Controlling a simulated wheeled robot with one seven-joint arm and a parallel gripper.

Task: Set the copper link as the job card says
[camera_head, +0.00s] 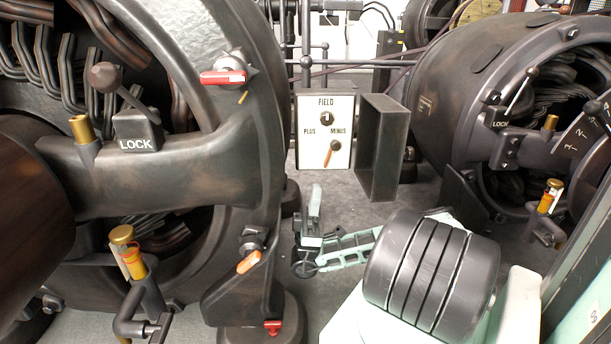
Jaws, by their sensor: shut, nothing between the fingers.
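A white panel marked FIELD (325,103) stands upright in the middle, with the words PLUS on its left and MINUS on its right. The copper link (328,156) is a short copper-coloured strip low on this panel. Its upper end is at a dark stud under MINUS, and it slants down to the left; its lower end is free of PLUS as far as I can tell. A black knob (326,118) sits above it. My gripper (316,190) is shut and empty, below and in front of the panel, apart from the link. No job card is readable here.
A dark open cover (383,150) juts out at the panel's right. A big dynamo (150,180) with a LOCK lever (122,90) and red and orange tabs fills the left. Another dynamo (460,90) stands at right. Grey floor (355,192) lies between.

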